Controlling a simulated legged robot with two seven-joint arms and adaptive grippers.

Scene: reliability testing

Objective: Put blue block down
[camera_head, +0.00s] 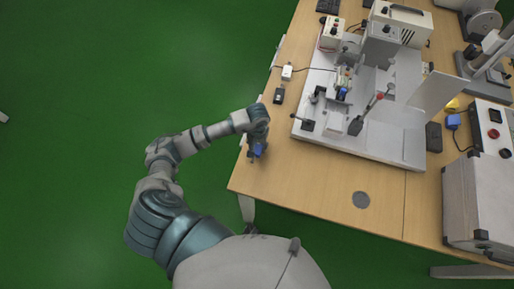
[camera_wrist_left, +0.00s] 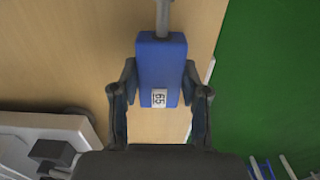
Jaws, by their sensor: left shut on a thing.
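The blue block (camera_wrist_left: 160,62) is in the left wrist view, with a small white label reading 65 and a grey rod at its far end. My left gripper (camera_wrist_left: 158,88) is shut on it, one dark finger on each side. In the head view, the left gripper (camera_head: 256,141) is at the left edge of the wooden table (camera_head: 310,185), and the blue block (camera_head: 257,149) shows as a small blue patch. I cannot tell whether the block touches the tabletop. My right gripper is not in view.
A grey-white test fixture (camera_head: 309,138) with levers stands right of the gripper. The front of the table is clear around a round grey disc (camera_head: 361,200). A large grey-white cabinet (camera_head: 478,200) stands at the right.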

